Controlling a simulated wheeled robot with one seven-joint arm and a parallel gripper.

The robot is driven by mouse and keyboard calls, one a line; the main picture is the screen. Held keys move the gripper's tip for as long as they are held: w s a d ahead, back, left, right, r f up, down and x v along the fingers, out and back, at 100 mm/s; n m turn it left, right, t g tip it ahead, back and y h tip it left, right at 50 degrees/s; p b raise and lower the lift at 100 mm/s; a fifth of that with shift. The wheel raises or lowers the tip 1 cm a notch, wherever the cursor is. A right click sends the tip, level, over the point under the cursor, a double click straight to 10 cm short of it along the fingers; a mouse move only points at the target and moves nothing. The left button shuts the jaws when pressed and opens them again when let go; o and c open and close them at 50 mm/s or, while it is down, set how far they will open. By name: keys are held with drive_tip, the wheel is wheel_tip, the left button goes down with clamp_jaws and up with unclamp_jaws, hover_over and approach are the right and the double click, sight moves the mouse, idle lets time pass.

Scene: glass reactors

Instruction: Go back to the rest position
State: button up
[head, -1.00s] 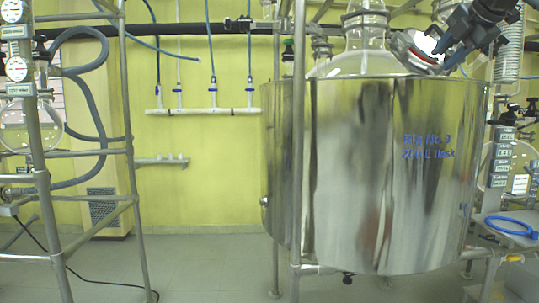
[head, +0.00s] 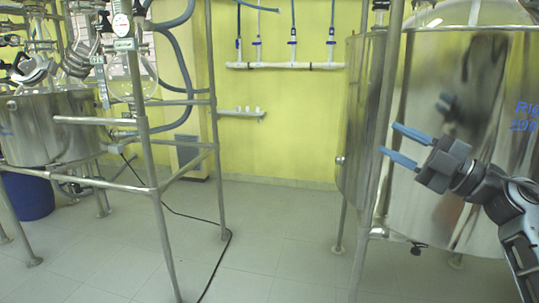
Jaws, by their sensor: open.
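My gripper (head: 395,144) is in the right half of the head view, at the end of my arm. Its two blue fingers point left and are spread apart, with nothing between them. It is in front of the large shiny steel vessel (head: 487,110), which carries blue lettering cut off by the right edge. A dim reflection of the gripper shows on the vessel's wall. From this one view I cannot tell the gap between the fingers and the steel post (head: 378,130) beside them.
A metal pipe frame (head: 150,150) with hoses stands on the left, by a smaller steel vessel (head: 45,130) and a blue drum (head: 27,195). A black cable (head: 190,217) lies on the tiled floor (head: 275,240). The middle floor is clear. A white valve rail (head: 285,66) is on the yellow wall.

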drive_tip(key=s+a+f+m+t+h, duration=0.35)
drive_tip(key=s+f+m, duration=0.2)
drive_tip(key=s, duration=0.25)
drive_tip(key=s+a+f+m+t+h+p, duration=0.1)
drive_tip(key=s+a+f+m+t+h, duration=0.1)
drive_tip(key=s+f+m+t+h, duration=0.4)
drive_tip(key=s+a+f+m+t+h, duration=0.15)
drive_tip(key=s+f+m, duration=0.25)
drive_tip(key=s+m, duration=0.4)
drive_tip(key=s+d+f+m+g+h, duration=0.1)
drive_tip(key=s+f+g+h, duration=0.1)
drive_tip(key=s, duration=0.8)
drive_tip(key=s+d+f+m+g+h+p, duration=0.1)
drive_tip(key=s+g, duration=0.3)
drive_tip(key=s, duration=0.6)
drive_tip(key=s+d+f+m+g+h, duration=0.1)
drive_tip(key=s+f+m+g+h, duration=0.1)
drive_tip(key=s, duration=0.8)
drive_tip(key=shift+d+f+g+h, duration=0.35)
drive_tip(key=shift+f+g+h, duration=0.15)
drive_tip(key=shift+f+g, duration=0.3)
drive_tip(key=shift+o, duration=0.2)
drive_tip(key=shift+s, duration=0.1)
